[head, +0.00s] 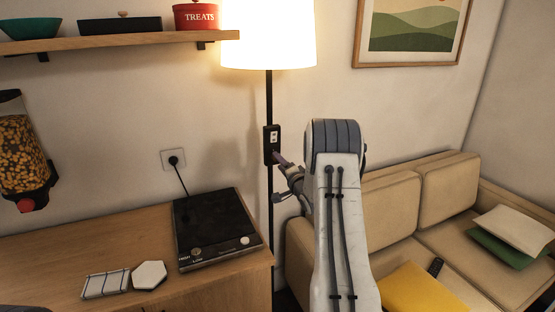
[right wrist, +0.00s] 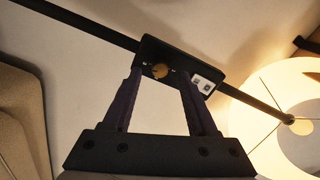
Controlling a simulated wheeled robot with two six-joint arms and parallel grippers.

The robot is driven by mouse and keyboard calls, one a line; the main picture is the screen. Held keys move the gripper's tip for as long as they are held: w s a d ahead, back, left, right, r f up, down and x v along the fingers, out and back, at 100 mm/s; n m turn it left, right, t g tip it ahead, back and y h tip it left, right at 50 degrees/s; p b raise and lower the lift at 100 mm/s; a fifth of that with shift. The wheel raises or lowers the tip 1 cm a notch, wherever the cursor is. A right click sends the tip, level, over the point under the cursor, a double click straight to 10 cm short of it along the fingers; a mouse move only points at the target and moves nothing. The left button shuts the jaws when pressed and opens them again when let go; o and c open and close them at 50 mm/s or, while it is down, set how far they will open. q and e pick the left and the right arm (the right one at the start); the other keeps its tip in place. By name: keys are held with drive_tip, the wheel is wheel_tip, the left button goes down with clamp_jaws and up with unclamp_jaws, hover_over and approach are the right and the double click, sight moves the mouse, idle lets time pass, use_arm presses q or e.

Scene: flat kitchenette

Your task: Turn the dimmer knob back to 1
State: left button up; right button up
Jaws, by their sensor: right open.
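The dimmer is a small black box (head: 271,140) on the dark pole of a lit floor lamp. My right gripper (head: 281,158) reaches the lower part of the box in the head view, where the knob is hidden. In the right wrist view my right gripper (right wrist: 161,76) is open, its fingertips on either side of the knob. I cannot tell whether they touch the box. My left gripper is not in view.
The lampshade (head: 267,35) glows above. A wooden counter (head: 100,240) at left holds a black hotplate (head: 215,225) and two small pale pieces. A beige sofa (head: 455,225) stands at right. A shelf (head: 120,40) hangs at upper left.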

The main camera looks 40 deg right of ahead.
drive_tip(key=shift+x, duration=1.2)
clamp_jaws()
